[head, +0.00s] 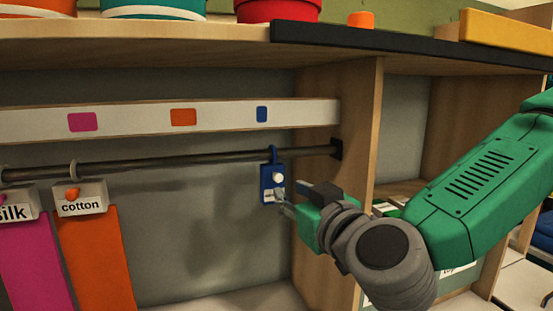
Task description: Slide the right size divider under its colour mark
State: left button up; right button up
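A blue size divider (267,184) with a white knob (278,177) hangs by its hook on the dark rail (200,156), near the rail's right end. The blue colour mark (262,114) is on the pale strip above it, slightly left of the hook. A magenta mark (82,122) and an orange mark (183,117) are further left. My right gripper (282,199) is at the divider's lower right side, its fingertips over or against its lower face. I cannot tell whether they grip it. My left gripper is out of view.
A "cotton" tag (81,199) with orange cloth (97,260) and a "silk" tag (17,206) with magenta cloth (35,262) hang at left. The rail between cotton and the blue divider is clear. A wooden upright (344,180) stands close right of the divider.

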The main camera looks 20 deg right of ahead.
aim_at(276, 180)
jog(key=w, duration=0.6)
jog(key=shift+w, duration=0.25)
jog(key=shift+w+d+f+p, duration=0.1)
jog(key=shift+w+p, duration=0.1)
jog(key=shift+w, duration=0.25)
jog(key=shift+w+d+f+p, duration=0.1)
jog(key=shift+w+p, duration=0.05)
jog(key=shift+w, duration=0.3)
jog(key=shift+a+r, duration=0.1)
jog(key=shift+a, duration=0.25)
jog(key=shift+c, duration=0.8)
jog(key=shift+a+r, duration=0.1)
jog(key=shift+a, duration=0.15)
grip_shut()
jog(key=shift+s+a, duration=0.1)
jog(key=shift+a, duration=0.4)
